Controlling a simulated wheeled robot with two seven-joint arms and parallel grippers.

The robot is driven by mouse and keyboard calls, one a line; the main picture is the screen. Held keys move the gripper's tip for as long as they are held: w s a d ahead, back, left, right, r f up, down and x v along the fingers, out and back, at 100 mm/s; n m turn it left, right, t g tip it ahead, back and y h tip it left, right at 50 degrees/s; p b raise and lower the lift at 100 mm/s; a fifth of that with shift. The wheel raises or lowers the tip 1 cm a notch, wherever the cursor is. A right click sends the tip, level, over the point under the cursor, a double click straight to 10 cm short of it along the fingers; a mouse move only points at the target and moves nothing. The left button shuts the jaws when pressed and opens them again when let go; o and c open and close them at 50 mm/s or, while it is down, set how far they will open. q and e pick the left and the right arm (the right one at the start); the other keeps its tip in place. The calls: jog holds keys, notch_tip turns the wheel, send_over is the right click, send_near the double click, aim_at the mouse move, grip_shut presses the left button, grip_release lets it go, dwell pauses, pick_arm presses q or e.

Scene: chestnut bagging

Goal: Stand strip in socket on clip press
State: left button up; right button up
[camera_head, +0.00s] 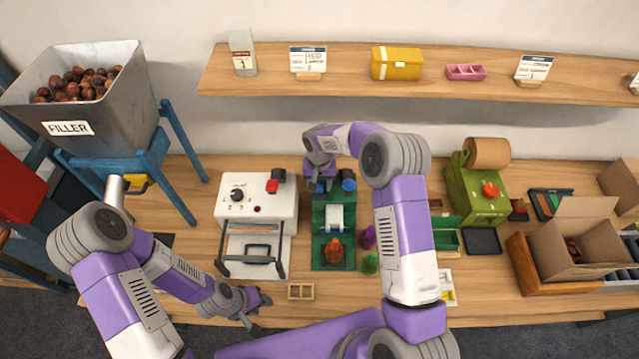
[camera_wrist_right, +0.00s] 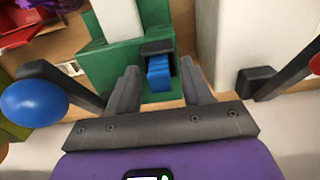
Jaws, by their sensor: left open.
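The clip press is a green base (camera_head: 333,221) with a white block, at the middle of the bench; its green plate (camera_wrist_right: 111,68) also shows in the right wrist view. A small blue strip (camera_wrist_right: 160,73) stands in a dark socket (camera_wrist_right: 157,47) at the plate's edge. My right gripper (camera_wrist_right: 160,90) is open, with its fingers apart on either side of the strip and a gap visible on both sides. In the head view, my right gripper (camera_head: 320,172) is over the press's back end and partly hides the socket. My left gripper (camera_head: 257,305) is open and empty near the bench's front edge.
The press's blue lever knob (camera_wrist_right: 32,103) is close to my right gripper. A white machine (camera_head: 257,207) stands left of the press. Purple (camera_head: 367,237) and green (camera_head: 370,263) items lie on its right. A small wooden tray (camera_head: 300,291) lies in front.

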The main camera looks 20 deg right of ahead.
aim_at(319, 183)
jog(key=shift+r, duration=0.2)
notch_tip(319, 183, up, 12)
jog(key=f, duration=0.1)
jog(key=s+a+f+n+y, duration=0.1)
jog(key=s+a+f+y, duration=0.1)
jog(key=s+f, duration=0.5)
jog(key=s+a+f+y, duration=0.1)
jog(key=s+a+f, duration=0.25)
jog(key=f, duration=0.65)
jog(key=s+f, duration=0.2)
jog(key=s, duration=0.7)
jog(key=s+f+y, duration=0.1)
jog(key=s+f, duration=0.2)
jog(key=s, duration=0.6)
jog(key=shift+a+f+t+b, duration=0.25)
jog(key=shift+f+t+b, duration=0.05)
jog(key=shift+f, duration=0.05)
jog(key=shift+s, duration=0.1)
